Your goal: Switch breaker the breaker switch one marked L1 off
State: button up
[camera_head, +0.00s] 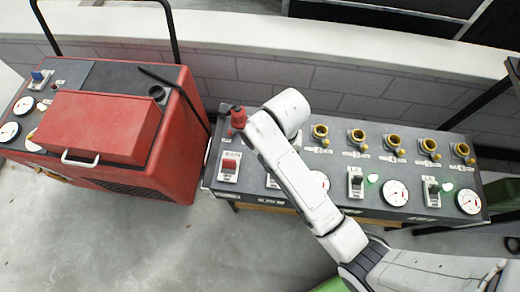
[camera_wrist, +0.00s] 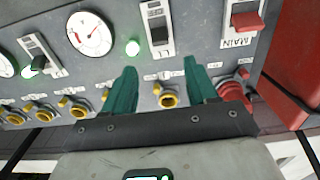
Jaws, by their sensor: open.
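In the wrist view, a breaker switch with a dark lever (camera_wrist: 158,32) on a pale plate stands between the red MAIN switch (camera_wrist: 246,22) and a round gauge (camera_wrist: 90,33). In the picture, a yellow socket (camera_wrist: 168,99) lies between the fingers, below the switch. In the head view the gripper is hidden by the arm.
Two more breakers (camera_head: 355,185) (camera_head: 432,190) with lit green lamps and gauges are to the right. A row of yellow sockets (camera_head: 393,141) and a red socket (camera_head: 238,117) run along the panel's back. A red generator (camera_head: 110,120) stands left; a low wall (camera_head: 270,75) is behind.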

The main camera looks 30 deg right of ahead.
notch_tip(320, 180, down, 11)
jog(key=shift+r, duration=0.15)
dwell(0.4)
jog(key=c, duration=1.1)
